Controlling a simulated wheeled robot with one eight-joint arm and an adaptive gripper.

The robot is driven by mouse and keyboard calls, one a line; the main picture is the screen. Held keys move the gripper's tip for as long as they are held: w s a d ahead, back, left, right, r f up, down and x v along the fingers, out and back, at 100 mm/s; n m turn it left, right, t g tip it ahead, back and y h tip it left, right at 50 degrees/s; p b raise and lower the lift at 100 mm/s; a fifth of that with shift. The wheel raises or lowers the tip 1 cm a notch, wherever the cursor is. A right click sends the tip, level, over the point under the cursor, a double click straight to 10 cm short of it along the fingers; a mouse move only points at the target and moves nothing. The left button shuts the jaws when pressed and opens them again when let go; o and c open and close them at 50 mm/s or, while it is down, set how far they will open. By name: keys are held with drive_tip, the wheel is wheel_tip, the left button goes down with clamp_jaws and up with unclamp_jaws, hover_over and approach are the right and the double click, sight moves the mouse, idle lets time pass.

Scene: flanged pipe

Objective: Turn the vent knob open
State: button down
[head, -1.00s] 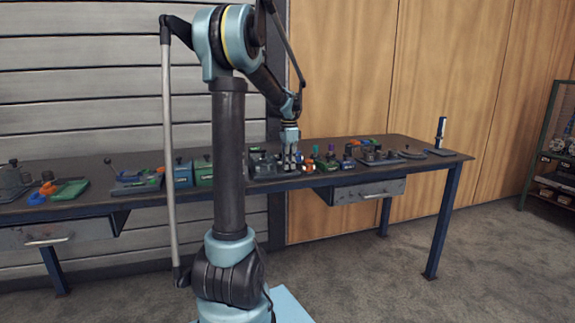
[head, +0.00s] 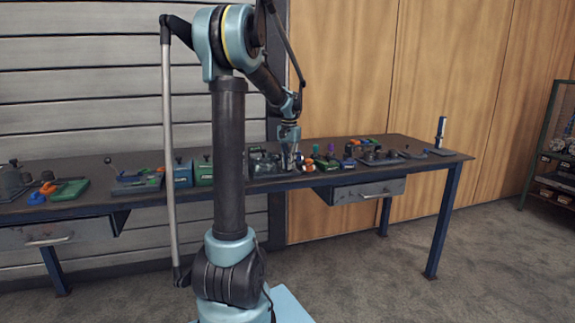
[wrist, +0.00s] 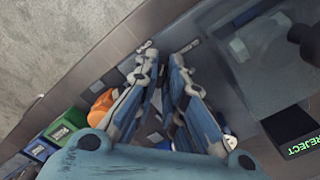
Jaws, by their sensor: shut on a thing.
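My gripper (head: 290,170) points down at the equipment on the bench, just left of an orange part. In the wrist view my gripper (wrist: 164,60) has its two blue fingers close together, with a narrow dark gap between them. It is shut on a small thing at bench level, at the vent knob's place. The knob itself is mostly hidden by the fingers, and I cannot make out its angle.
The orange part (wrist: 103,105) and a green box (wrist: 66,124) stand close on the left in the wrist view. A dark unit with a REJECT label (wrist: 312,145) is close on the right. The bench (head: 440,164) holds several other fixtures.

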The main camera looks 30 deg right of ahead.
drive_tip(key=n, duration=0.5)
drive_tip(key=shift+w+n, duration=0.15)
drive_tip(key=shift+n, duration=2.25)
drive_tip(key=c, duration=2)
unclamp_jaws()
drive_tip(key=shift+o, duration=0.2)
wheel_tip(320, 180, up, 12)
drive_tip(key=shift+f, duration=0.1)
